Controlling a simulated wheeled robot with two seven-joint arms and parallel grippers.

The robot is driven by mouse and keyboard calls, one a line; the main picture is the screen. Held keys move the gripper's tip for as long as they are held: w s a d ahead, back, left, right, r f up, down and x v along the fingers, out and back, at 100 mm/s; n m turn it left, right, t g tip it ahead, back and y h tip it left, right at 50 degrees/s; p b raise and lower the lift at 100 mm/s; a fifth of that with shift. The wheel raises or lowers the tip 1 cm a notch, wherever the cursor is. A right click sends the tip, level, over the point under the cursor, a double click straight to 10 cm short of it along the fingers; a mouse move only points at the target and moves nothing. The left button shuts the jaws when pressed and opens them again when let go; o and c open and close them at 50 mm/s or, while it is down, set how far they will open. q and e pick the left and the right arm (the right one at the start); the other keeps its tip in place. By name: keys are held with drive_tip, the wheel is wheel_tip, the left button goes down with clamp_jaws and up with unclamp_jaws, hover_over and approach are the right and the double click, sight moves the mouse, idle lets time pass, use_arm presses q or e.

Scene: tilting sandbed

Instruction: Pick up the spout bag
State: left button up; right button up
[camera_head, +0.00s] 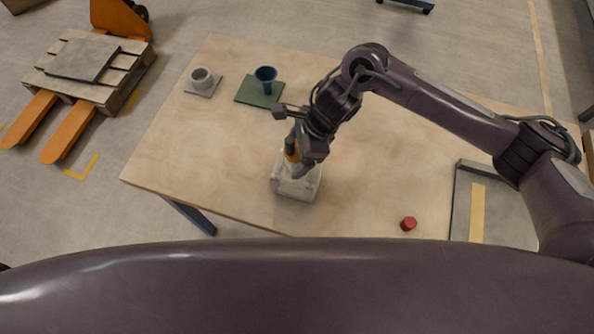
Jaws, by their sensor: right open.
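The spout bag (296,186) looks like a pale, whitish bag standing on the wooden table, with an orange part and a dark part at its top. My right gripper (293,160) is over the top of the bag, pointing down. It is open, with its fingers close to the orange part; whether they touch it I cannot tell. My gripper and wrist hide part of the bag's top. My left gripper is not in view.
A grey cup (201,78) stands on a small grey pad (213,91). A red cap (408,223) lies front right, near a grey tray (459,210). The table (180,150) is clear left of the bag.

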drive_tip(key=shift+c, duration=0.5)
clamp_jaws()
drive_tip(key=shift+w+r, duration=0.1)
drive_tip(key=shift+r, duration=0.15)
